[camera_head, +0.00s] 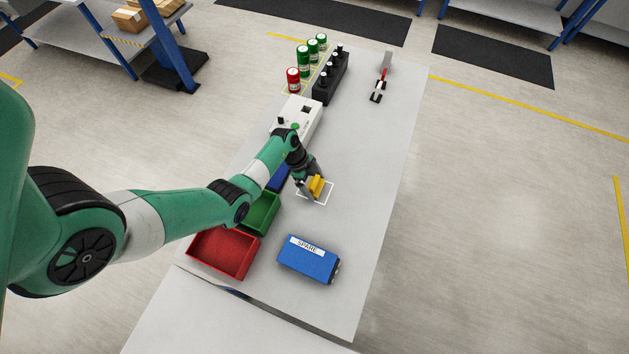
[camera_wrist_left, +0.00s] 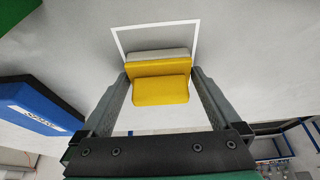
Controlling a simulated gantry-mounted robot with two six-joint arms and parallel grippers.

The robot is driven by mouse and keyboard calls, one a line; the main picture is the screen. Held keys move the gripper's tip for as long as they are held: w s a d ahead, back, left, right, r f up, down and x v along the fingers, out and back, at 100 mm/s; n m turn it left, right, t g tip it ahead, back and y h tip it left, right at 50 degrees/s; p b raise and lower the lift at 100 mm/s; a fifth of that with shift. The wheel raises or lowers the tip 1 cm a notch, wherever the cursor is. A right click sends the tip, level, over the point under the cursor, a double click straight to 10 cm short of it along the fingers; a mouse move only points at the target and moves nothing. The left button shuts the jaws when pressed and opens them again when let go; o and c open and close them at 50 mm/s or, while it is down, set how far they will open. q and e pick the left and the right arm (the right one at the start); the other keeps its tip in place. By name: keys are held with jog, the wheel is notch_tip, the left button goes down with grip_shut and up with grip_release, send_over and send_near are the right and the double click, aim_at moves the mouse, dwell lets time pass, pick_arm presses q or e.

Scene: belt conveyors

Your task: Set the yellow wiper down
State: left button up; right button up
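The yellow wiper (camera_head: 317,186) is at the white outlined square (camera_head: 328,197) on the table. In the left wrist view the wiper (camera_wrist_left: 161,88) shows a yellow block with a pale grey strip along its far edge, inside the white outline (camera_wrist_left: 197,35). My left gripper (camera_head: 311,187) points down over the square, its two fingers against the two sides of the wiper. I cannot tell whether the wiper's underside touches the table. My right gripper is not in view.
A red bin (camera_head: 224,254) and a green bin (camera_head: 262,213) stand left of the square. A blue SPARE box (camera_head: 308,262) lies nearer the front. A white device (camera_head: 297,117), a black rack (camera_head: 329,80) and several cans (camera_head: 303,60) stand farther back.

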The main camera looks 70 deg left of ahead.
pick_arm(q)
jog(key=shift+r, duration=0.15)
jog(key=shift+r+p, duration=0.3)
jog(key=shift+r, duration=0.1)
jog(key=p+v, duration=0.4)
jog(key=v, duration=0.7)
jog(key=shift+s, duration=0.2)
jog(key=shift+a+r, duration=0.1)
jog(key=shift+a, duration=0.05)
